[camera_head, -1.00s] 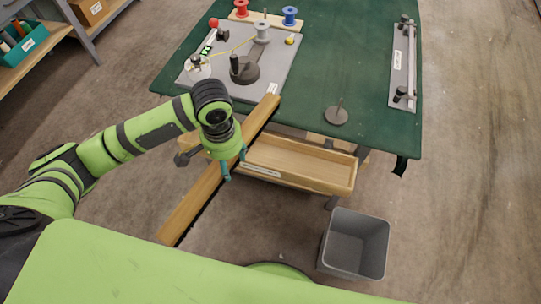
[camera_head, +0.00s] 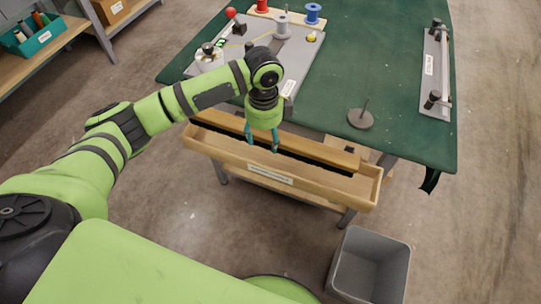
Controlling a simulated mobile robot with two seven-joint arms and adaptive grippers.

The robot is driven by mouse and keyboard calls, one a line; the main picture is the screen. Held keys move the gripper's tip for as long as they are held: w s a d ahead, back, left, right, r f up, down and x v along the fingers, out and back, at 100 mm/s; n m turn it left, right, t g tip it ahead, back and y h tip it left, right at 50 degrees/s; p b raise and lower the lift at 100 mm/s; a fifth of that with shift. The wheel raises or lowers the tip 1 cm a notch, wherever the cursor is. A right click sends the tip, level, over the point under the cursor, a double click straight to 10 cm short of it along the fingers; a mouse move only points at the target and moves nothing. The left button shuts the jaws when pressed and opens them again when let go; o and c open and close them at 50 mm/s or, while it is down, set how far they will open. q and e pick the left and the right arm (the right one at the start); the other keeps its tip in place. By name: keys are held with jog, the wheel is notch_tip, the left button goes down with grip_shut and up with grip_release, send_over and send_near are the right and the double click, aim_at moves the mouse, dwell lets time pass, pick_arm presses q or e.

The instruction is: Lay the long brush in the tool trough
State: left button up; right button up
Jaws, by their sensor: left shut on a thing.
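The long brush (camera_head: 325,153) is a long wooden bar with dark bristles partly showing under it. It lies lengthwise along the wooden tool trough (camera_head: 215,154), over or within its back part. I cannot tell whether it rests on the trough floor or is held just above it. The trough hangs along the table's front edge, with a white label on its front wall. My left gripper (camera_head: 262,143) points down at the trough, shut on the brush near its middle. My right gripper is not in view.
The green table (camera_head: 390,60) carries a grey board with spools and a weight at the left, a small spindle stand (camera_head: 361,117) and a grey rail fixture (camera_head: 436,75) at the right. A grey bin (camera_head: 370,265) stands on the floor, front right.

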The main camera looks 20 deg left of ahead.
aim_at(265, 143)
pick_arm(q)
notch_tip(265, 143, down, 3)
jog(key=shift+w+f, duration=0.1)
jog(key=shift+f, duration=1.85)
jog(key=shift+f, duration=0.1)
jog(key=o, duration=1)
notch_tip(265, 143, up, 12)
jog(key=shift+r, duration=0.15)
